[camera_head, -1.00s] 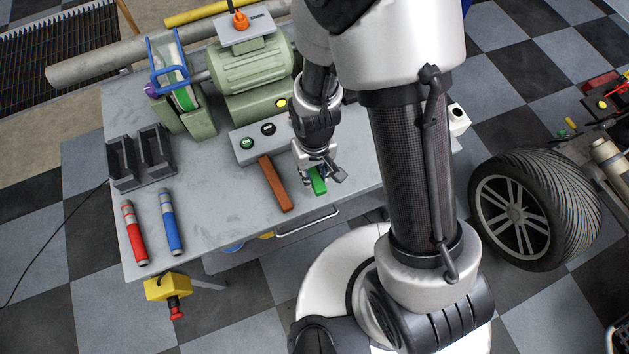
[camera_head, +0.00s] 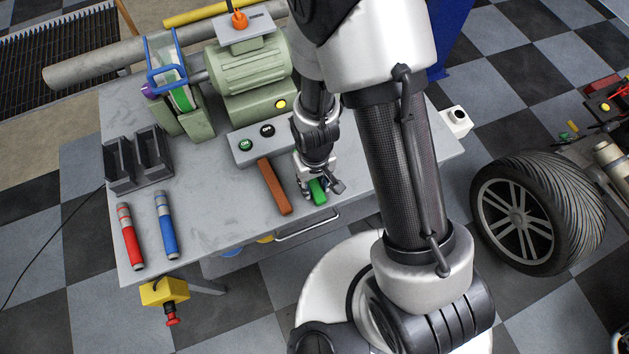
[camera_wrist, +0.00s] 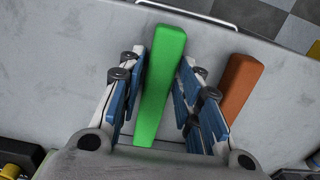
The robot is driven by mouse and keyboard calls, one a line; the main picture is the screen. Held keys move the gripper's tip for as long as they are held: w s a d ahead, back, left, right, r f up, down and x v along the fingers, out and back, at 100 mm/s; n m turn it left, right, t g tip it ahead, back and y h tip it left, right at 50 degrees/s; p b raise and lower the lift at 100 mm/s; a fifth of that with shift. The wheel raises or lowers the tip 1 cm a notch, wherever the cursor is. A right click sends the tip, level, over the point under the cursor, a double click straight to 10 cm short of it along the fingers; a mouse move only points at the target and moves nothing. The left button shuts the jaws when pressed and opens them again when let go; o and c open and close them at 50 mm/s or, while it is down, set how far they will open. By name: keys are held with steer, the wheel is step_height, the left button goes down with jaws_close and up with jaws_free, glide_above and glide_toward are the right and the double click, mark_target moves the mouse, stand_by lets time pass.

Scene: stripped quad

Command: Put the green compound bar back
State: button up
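The green compound bar (camera_head: 318,191) lies on the grey workbench (camera_head: 225,215) near its front edge, under my gripper (camera_head: 319,182). In the wrist view the green bar (camera_wrist: 161,85) runs lengthwise between the two blue-padded fingers of my gripper (camera_wrist: 158,85). The fingers stand apart with a gap on each side of the bar, so the gripper is open around it. A brown bar (camera_head: 273,186) lies beside it to the left in the head view; it also shows in the wrist view (camera_wrist: 238,86), just outside one finger.
A dark two-slot holder (camera_head: 137,160) stands empty at the bench's left. Red (camera_head: 130,237) and blue (camera_head: 166,225) cylinders lie in front of it. A green grinding machine (camera_head: 250,70) and a button box (camera_head: 256,143) stand behind the bars.

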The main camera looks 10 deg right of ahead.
steer(key=shift+o, duration=1.1)
step_height(320, 180, up, 13)
steer(key=p, duration=0.5)
step_height(320, 180, up, 15)
steer(key=m+t, duration=0.2)
glide_above(315, 185)
steer(key=d, duration=0.5)
steer(key=s+d+r+m+t, duration=0.1)
steer(key=s+d+r, duration=0.3)
steer(key=s+r, duration=0.6)
steer(key=shift+d+r+t, duration=0.3)
steer(key=shift+d+t, duration=0.1)
steer(key=shift+t, duration=0.4)
